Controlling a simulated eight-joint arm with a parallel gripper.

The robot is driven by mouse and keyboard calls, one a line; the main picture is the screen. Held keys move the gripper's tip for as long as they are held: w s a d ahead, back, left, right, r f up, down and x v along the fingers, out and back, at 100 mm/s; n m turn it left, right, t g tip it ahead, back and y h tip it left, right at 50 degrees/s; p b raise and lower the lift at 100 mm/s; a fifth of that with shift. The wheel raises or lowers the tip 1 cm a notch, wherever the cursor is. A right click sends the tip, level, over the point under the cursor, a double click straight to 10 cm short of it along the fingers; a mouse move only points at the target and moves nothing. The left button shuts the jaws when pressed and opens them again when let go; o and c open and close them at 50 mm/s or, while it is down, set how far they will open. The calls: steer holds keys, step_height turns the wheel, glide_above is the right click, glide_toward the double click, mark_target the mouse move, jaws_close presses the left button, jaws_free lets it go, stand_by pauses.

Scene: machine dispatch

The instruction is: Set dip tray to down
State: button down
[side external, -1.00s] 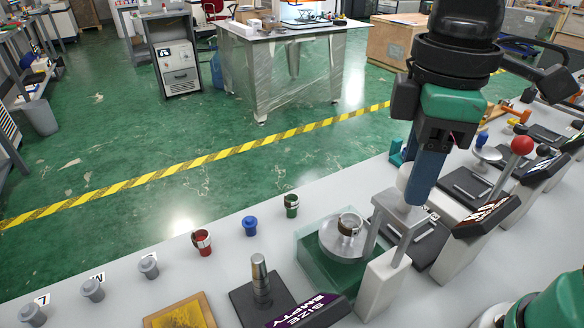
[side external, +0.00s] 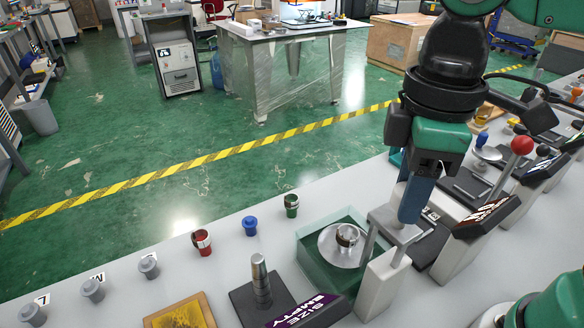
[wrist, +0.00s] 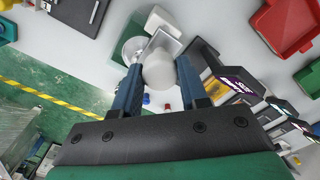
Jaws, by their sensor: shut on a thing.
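The dip tray (side external: 328,248) is a round metal plate with a small brown-and-silver ring (side external: 347,236) standing on it. It hangs from a bracket inside the clear green tank (side external: 312,268), with its plate below the tank's rim. The bracket joins a white post (side external: 382,285) beside the tank. My gripper (side external: 408,215) is over the bracket's flat top plate, on the right of the tank. In the wrist view my gripper (wrist: 158,85) is shut around a whitish rounded knob (wrist: 158,70), and the tray's disc (wrist: 132,50) shows to the left.
A dark stand with a metal peg (side external: 261,280) and a "SIZE EMPTY" sign (side external: 302,312) stand left of the post. Red (side external: 201,242), blue (side external: 250,226) and green (side external: 291,205) pegs line the table's far edge. A red-knobbed lever (side external: 522,145) stands to the right.

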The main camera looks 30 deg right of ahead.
step_height(320, 180, down, 5)
stand_by(0.4)
steer(key=shift+c, duration=2.3)
jaws_free()
steer(key=shift+r, duration=0.1)
steer(key=shift+r, duration=2.75)
